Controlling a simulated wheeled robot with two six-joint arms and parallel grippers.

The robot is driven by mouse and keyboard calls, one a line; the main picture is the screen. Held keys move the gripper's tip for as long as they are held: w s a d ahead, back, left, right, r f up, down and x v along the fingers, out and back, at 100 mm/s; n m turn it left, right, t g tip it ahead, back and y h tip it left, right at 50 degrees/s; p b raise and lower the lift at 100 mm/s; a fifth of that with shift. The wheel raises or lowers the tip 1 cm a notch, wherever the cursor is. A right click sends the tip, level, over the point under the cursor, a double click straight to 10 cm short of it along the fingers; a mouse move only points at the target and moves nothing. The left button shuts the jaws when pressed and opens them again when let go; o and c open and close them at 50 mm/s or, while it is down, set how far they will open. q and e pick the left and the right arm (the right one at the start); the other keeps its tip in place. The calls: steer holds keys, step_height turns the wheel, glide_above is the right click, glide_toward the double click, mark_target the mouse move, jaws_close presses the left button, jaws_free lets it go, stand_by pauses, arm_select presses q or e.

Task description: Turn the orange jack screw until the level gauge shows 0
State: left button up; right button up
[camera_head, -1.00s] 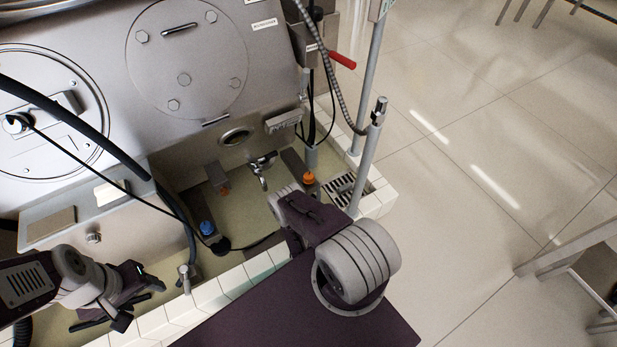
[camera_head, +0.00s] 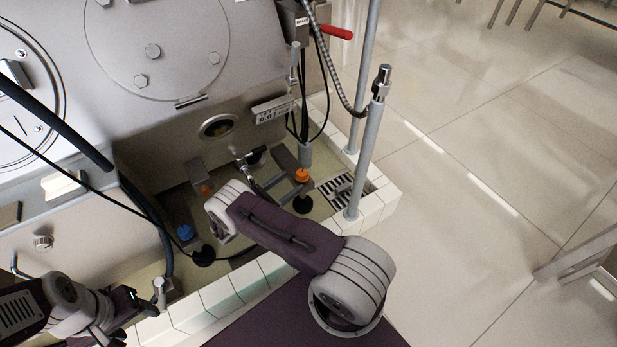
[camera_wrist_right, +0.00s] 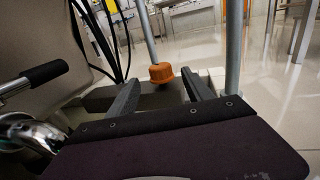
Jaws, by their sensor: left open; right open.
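The orange jack screw (camera_head: 302,175) has an orange head and stands on a bar near the drain grate. In the right wrist view the orange head (camera_wrist_right: 161,74) shows between and beyond my fingertips. My right gripper (camera_wrist_right: 160,92) is open and empty, its fingers apart from the screw. In the head view its fingers (camera_head: 274,188) are just left of the screw, partly hidden by my wrist. My left gripper (camera_head: 128,312) is open at lower left, far from the screw.
A metal tap (camera_head: 248,158) is close to my right gripper. A grey post (camera_head: 367,150) and the drain grate (camera_head: 337,188) stand to the right. A tiled kerb (camera_head: 205,305) edges the basin.

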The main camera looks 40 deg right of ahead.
mark_target(303, 169)
steer(key=d+b, duration=0.1)
steer(key=d, duration=0.2)
steer(key=d+b, duration=0.1)
steer(key=d, duration=0.1)
steer(key=d+b, duration=0.1)
steer(key=d, duration=0.2)
steer(key=shift+w+d+b, duration=0.3)
steer(key=shift+w+b, duration=0.05)
steer(key=shift+d, duration=0.25)
steer(key=shift+r, duration=0.1)
steer(key=shift+c, duration=0.3)
jaws_close()
steer(key=shift+r+n+t+p, duration=0.15)
steer(key=shift+n+t+p, duration=0.15)
steer(key=shift+p, duration=0.3)
steer(key=n+t+y+p, duration=0.1)
steer(key=n+t+p, duration=0.1)
steer(key=t+p, duration=0.1)
steer(key=w+n+t+y+p, duration=0.1)
steer(key=n+t+y+p, duration=0.1)
steer(key=n+t+p, duration=0.1)
steer(key=shift+a+t+p, duration=0.2)
steer(key=shift+t+p, duration=0.35)
steer(key=shift+t, duration=0.25)
steer(key=shift+w+a+n+t+y+p, duration=0.15)
steer(key=shift+w+n+t+y+p, duration=0.1)
steer(key=shift+n+t+y+p, duration=0.55)
steer(key=shift+w+a+n+t+y+p, duration=0.2)
steer(key=shift+n+t+y+p, duration=0.25)
steer(key=shift+n+t+y, duration=0.5)
